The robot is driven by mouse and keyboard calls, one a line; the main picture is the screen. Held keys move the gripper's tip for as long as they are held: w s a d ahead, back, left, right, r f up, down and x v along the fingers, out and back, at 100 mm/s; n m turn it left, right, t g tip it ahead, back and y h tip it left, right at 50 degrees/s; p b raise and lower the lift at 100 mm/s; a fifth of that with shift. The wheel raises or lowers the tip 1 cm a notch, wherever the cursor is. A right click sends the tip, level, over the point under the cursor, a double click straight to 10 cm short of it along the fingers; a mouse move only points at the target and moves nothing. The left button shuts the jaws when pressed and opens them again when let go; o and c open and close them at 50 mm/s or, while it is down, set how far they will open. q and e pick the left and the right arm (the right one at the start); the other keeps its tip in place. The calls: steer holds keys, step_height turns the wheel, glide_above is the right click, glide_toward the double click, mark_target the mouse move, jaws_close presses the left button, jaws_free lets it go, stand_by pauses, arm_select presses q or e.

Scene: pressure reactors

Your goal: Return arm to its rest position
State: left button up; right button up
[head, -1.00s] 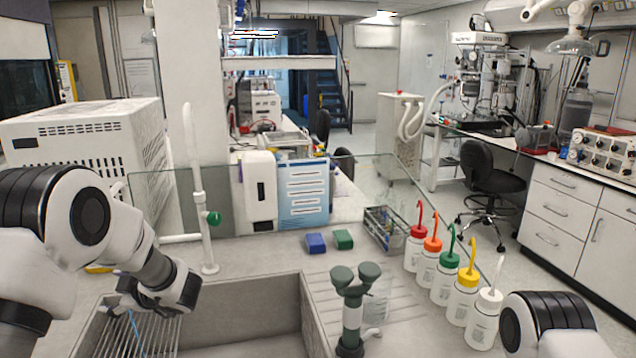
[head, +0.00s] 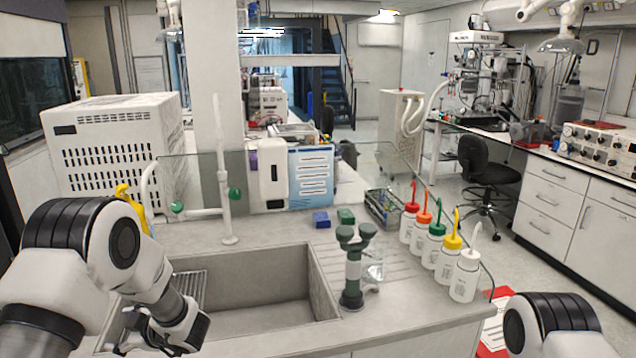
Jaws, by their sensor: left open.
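My left arm comes in from the left, bent downward. My left gripper (head: 140,338) is at the lower left, over the near left edge of the sink (head: 262,272). It is open, with nothing visible between its fingers, though the wrist hides part of it. On the right, only a rounded black and white link of my right arm shows at the bottom edge. My right gripper is outside the picture.
Several wash bottles, including a white-capped one (head: 465,275), line the counter's right edge. A tap (head: 224,195) and glass screen stand behind the sink. A wire rack (head: 188,288) lies in its left part.

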arm_select(q)
steer(key=s+d+f+m+h, duration=0.2)
steer(key=s+d+f+m, duration=0.15)
steer(key=s+f, duration=0.35)
steer(key=s+d+f+m+h, duration=0.3)
steer(key=s+f+m, duration=0.25)
steer(key=f, duration=0.25)
steer(key=s+d+f+m+h, duration=0.2)
steer(key=s+d+f+m, duration=0.15)
steer(key=s+f, duration=0.35)
steer(key=s+d+f+m+g+h, duration=0.1)
steer(key=s+d+m+g+h, duration=0.1)
steer(key=s+d, duration=0.3)
steer(key=s+d+f+m+g+h, duration=0.1)
steer(key=s+d+m+h, duration=0.3)
steer(key=s, duration=0.6)
steer(key=shift+s+d+m+g, duration=0.2)
steer(key=shift+d+m+g, duration=0.3)
steer(key=shift+d+m, duration=0.2)
